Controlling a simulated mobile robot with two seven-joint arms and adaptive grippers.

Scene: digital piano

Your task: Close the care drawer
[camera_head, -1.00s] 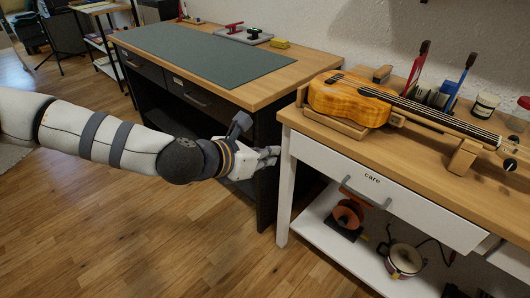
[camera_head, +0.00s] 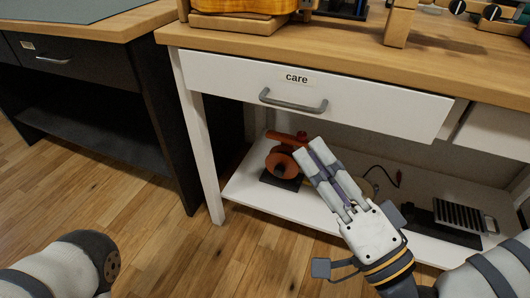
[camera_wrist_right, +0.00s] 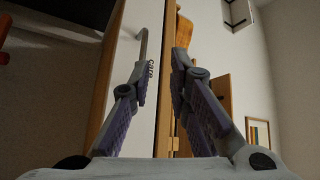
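The care drawer (camera_head: 225,75) has a white front with a "care" label and a grey bar handle (camera_head: 293,104). It sits under the wooden bench top, and its front seems to stand slightly forward of the neighbouring drawer front at its right. My right gripper (camera_head: 312,146) is below the handle and apart from it in the head view. In the right wrist view its fingers (camera_wrist_right: 160,66) are spread with nothing held; the drawer front (camera_wrist_right: 122,62) shows beyond them. My left forearm shows at the lower left of the head view, but its gripper is out of frame.
The lower white shelf (camera_head: 240,190) holds an orange device (camera_head: 283,162) and a dark finned device (camera_head: 460,216), close around my right gripper. A dark workbench (camera_head: 100,90) stands at the left. An instrument body (camera_head: 238,5) rests on the bench top. Wooden floor is clear in front.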

